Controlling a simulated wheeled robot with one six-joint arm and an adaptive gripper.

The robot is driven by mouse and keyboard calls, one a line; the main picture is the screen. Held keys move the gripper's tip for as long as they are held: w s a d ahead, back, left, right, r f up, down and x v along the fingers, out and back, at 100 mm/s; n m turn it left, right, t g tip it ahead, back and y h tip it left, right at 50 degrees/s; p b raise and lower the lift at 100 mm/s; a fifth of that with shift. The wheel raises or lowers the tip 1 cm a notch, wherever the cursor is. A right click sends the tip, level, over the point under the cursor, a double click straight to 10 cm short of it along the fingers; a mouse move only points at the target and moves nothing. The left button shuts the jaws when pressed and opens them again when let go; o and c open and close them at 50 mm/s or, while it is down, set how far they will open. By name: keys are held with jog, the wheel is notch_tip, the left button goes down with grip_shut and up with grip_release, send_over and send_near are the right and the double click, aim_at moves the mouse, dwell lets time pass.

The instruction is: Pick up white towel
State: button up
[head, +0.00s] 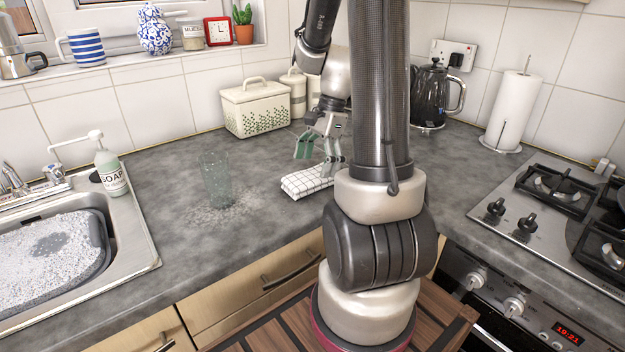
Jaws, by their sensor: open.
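The white towel (304,182) lies folded on the grey counter, with a thin dark check pattern. Its right end is partly hidden behind my gripper and arm. My gripper (318,158) is open above and close to the towel, with one finger to the upper left and the other over the towel's right part. I cannot tell whether a finger touches the cloth. Nothing shows between the fingers.
A clear glass (216,180) stands left of the towel, with spilled suds or water around it. A cream bread bin (255,108) stands behind. The soap bottle (110,170) and foamy sink (125,262) are at left, the hob (535,225) at right. A black kettle (430,95) stands at the back.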

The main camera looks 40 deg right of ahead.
aim_at(314, 173)
jog(key=shift+x, duration=1.15)
jog(key=shift+c, duration=0.2)
jog(key=c, duration=1.1)
notch_tip(314, 173, up, 10)
jog(key=shift+r, duration=0.1)
